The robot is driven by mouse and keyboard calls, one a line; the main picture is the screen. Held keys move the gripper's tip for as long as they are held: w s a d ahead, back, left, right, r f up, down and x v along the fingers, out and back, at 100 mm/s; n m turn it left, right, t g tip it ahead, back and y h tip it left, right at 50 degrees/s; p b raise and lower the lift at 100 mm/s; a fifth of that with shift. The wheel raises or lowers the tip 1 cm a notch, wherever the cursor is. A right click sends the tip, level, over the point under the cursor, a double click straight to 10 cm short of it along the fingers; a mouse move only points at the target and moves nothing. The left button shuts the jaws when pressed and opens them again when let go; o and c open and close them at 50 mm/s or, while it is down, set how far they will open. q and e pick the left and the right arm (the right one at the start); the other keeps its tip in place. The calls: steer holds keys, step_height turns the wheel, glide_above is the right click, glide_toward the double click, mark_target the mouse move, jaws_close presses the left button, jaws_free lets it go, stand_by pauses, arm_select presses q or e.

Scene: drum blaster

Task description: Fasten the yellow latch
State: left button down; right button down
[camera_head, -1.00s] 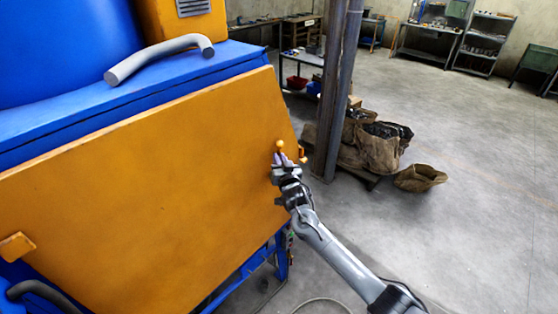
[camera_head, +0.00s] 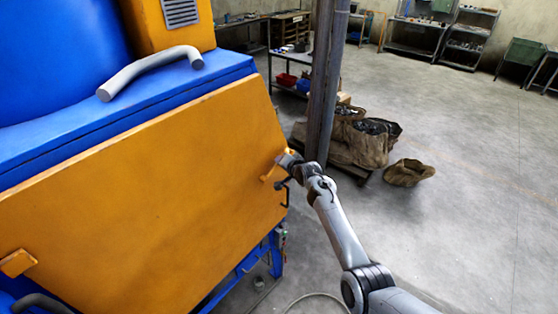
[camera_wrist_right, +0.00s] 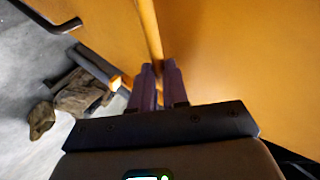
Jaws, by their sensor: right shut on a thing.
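The yellow latch (camera_head: 267,176) is at the right edge of the large yellow panel (camera_head: 150,190) of the blue machine. In the head view, my right gripper (camera_head: 282,163) is at the latch and hides much of it. In the right wrist view, the latch's yellow bar (camera_wrist_right: 150,35) runs down from the top edge to between the two purple fingers of my right gripper (camera_wrist_right: 157,75), which are closed on it. A small yellow end piece (camera_wrist_right: 117,83) shows just left of the fingers. My left gripper is not in view.
A second yellow fitting (camera_head: 17,263) is at the panel's left edge. A grey curved handle (camera_head: 150,73) is on the blue top. A dark metal post (camera_head: 322,85) stands behind my gripper, with brown sacks (camera_head: 365,140) beside it.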

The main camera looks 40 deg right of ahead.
steer(key=shift+w+d+f+m+g+y+b, duration=0.1)
steer(key=shift+d+f+m+g+y+b, duration=0.15)
steer(key=shift+f+m+y+b, duration=0.4)
steer(key=shift+w+d+f+m+g+y+b, duration=0.15)
steer(key=shift+d+f+m+y+b, duration=0.25)
steer(key=shift+f, duration=0.3)
steer(key=shift+s+d+f+m+g+y+b, duration=0.1)
steer(key=shift+d+f+m+g+y+b, duration=0.1)
steer(key=shift+f+m+y+b, duration=0.4)
steer(key=shift+f, duration=0.25)
steer(key=c, duration=1.4)
jaws_free()
